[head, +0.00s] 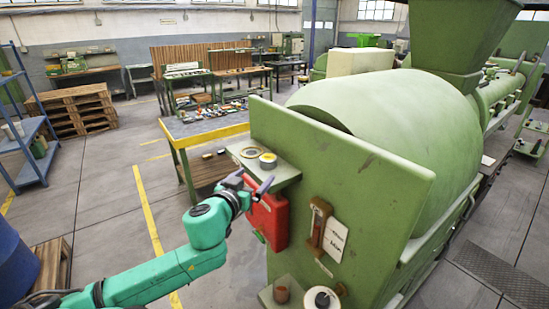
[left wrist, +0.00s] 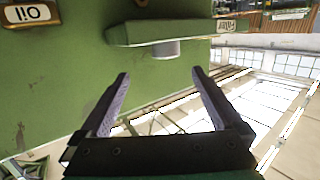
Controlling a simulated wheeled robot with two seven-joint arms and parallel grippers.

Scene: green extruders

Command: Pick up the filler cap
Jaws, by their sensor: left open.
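A short grey cylinder with a yellow top, which looks like the filler cap (head: 268,160), stands on a small green shelf (head: 288,177) on the side of the green machine. A flat yellow-rimmed ring (head: 250,152) lies beside it. My left gripper (head: 252,180) is open and empty, in front of the shelf's edge. The left wrist view is upside down. There the cap (left wrist: 166,49) shows between and beyond the fingertips (left wrist: 160,75), apart from them. A label reading "Filler" (left wrist: 227,25) is on the shelf edge. My right gripper is not in view.
A red box (head: 270,220) hangs on the green panel under the shelf, close to my left gripper. A brown-framed gauge (head: 318,226) is to its right. A workbench (head: 205,128) with several small parts stands behind. The floor at left is partly clear.

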